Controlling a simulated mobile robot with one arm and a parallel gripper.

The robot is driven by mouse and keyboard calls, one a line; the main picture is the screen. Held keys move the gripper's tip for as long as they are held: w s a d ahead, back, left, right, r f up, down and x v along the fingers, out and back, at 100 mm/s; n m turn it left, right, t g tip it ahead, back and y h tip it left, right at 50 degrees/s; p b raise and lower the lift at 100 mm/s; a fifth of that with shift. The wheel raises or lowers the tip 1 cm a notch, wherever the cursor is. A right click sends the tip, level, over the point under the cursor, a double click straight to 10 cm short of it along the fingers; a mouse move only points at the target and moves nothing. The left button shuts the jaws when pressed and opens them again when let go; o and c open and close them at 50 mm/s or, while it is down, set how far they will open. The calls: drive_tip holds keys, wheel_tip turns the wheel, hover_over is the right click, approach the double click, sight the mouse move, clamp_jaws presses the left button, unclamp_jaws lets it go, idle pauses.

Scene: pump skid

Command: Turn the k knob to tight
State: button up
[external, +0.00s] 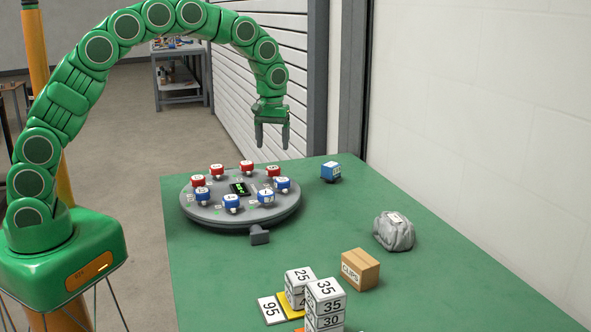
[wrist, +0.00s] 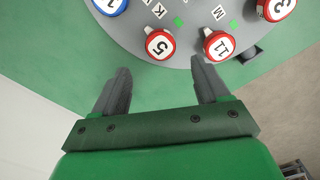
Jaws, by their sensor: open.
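The grey round panel (external: 240,215) stands on the green table, with red and blue knobs around its rim. In the wrist view, a white label reading K (wrist: 158,11) lies inward of a red knob numbered 5 (wrist: 160,44); another white label partly shows beside that knob. A red knob numbered 11 (wrist: 219,45) sits to its right, near a label M (wrist: 218,13). My gripper (external: 272,140) is open and empty, pointing down above the panel's far right side. In the wrist view its fingertips (wrist: 161,68) are spread just short of the 5 knob, apart from it.
A dark display (external: 240,188) is at the panel's middle. A blue block (external: 330,172), a grey cloth bag (external: 394,232), a CLIPS box (external: 360,269) and numbered white blocks (external: 325,300) stand on the table. The table's back right is mostly clear; a wall runs along its right.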

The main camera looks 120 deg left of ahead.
sight(273, 168)
drive_tip(key=shift+f, duration=3.95)
drive_tip(key=c, duration=1)
